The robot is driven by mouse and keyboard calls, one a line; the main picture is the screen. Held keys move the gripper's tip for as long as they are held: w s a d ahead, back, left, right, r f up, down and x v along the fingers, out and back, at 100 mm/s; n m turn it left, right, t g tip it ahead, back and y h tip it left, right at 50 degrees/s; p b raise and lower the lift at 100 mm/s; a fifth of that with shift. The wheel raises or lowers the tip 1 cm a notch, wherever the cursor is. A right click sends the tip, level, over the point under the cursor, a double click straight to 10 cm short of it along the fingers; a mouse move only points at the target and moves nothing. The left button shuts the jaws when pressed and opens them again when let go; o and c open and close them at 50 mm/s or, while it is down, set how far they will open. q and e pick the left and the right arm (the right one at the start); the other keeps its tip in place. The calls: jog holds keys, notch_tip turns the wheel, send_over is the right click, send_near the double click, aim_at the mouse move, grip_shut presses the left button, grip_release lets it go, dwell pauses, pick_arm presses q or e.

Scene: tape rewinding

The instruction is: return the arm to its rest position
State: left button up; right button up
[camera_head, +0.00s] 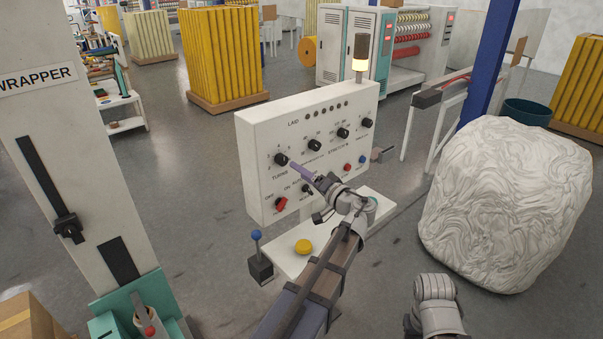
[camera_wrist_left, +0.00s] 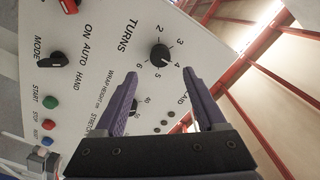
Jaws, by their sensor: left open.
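My left gripper (camera_head: 301,168) is in front of the white control panel (camera_head: 345,104), with its purple fingers pointing at the black TURNS knob (camera_head: 281,159). In the left wrist view the fingers (camera_wrist_left: 160,76) are spread and nothing is between them. The TURNS knob (camera_wrist_left: 160,55) shows just beyond the fingertips, with clear space around it, and I see no contact. My left arm (camera_head: 310,285) reaches up from the bottom of the head view. Part of my right arm (camera_head: 436,304) shows at the bottom right; its gripper is out of view.
Below the panel are a yellow button (camera_head: 303,246) and a blue-knobbed lever (camera_head: 257,237) near my left arm. A large white wrapped bale (camera_head: 505,205) stands at right. The wrapper column (camera_head: 70,150) stands at left. Open floor (camera_head: 200,190) lies between the column and panel.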

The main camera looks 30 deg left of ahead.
pick_arm(q)
jog(key=s+d+f+m+g+h, duration=0.1)
jog(key=s+d+f+h, duration=0.15)
jog(key=f, duration=0.25)
jog(key=s+d+f+g+h, duration=0.1)
jog(key=s+d+f+h, duration=0.1)
jog(key=s+d+f, duration=0.3)
jog(key=s+d+f+m+g+h+b, duration=0.1)
jog(key=s+d+f+h, duration=0.4)
jog(key=d, duration=0.6)
jog(key=s+d+f+m+g+h+b, duration=0.1)
jog(key=s+d+f+m+g+h, duration=0.3)
jog(key=s+d+f, duration=0.5)
jog(key=s+d+h, duration=0.1)
jog(key=s+h, duration=0.1)
jog(key=s, duration=0.1)
jog(key=shift+d+m, duration=0.3)
jog(key=shift+d, duration=0.1)
